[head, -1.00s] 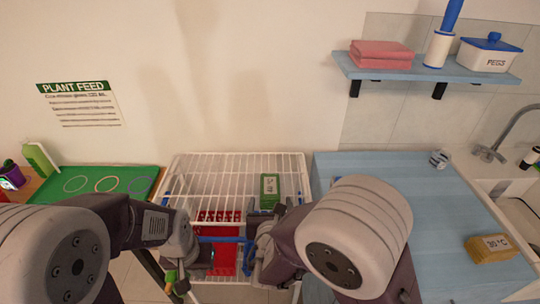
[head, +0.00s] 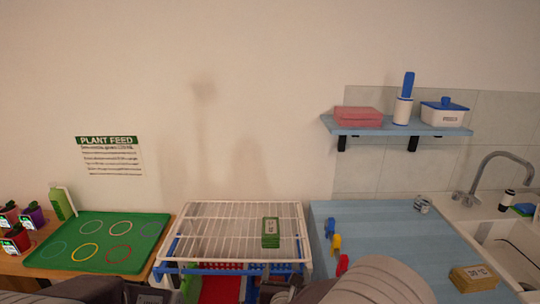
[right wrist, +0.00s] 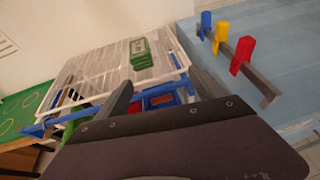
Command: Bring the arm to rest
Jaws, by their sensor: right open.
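My right gripper (right wrist: 163,92) is open and empty in the right wrist view, with its two dark fingers apart above the front of the white wire rack. In the head view only part of my right arm shows at the bottom edge, and the fingers are largely cut off. My left arm shows as dark links at the bottom left of the head view. The state of its jaws cannot be made out.
A white wire rack (head: 217,224) carries green labelled blocks (head: 271,232). A green ringed mat (head: 63,228) lies left. A yellow block (head: 474,278) sits right, near the sink.

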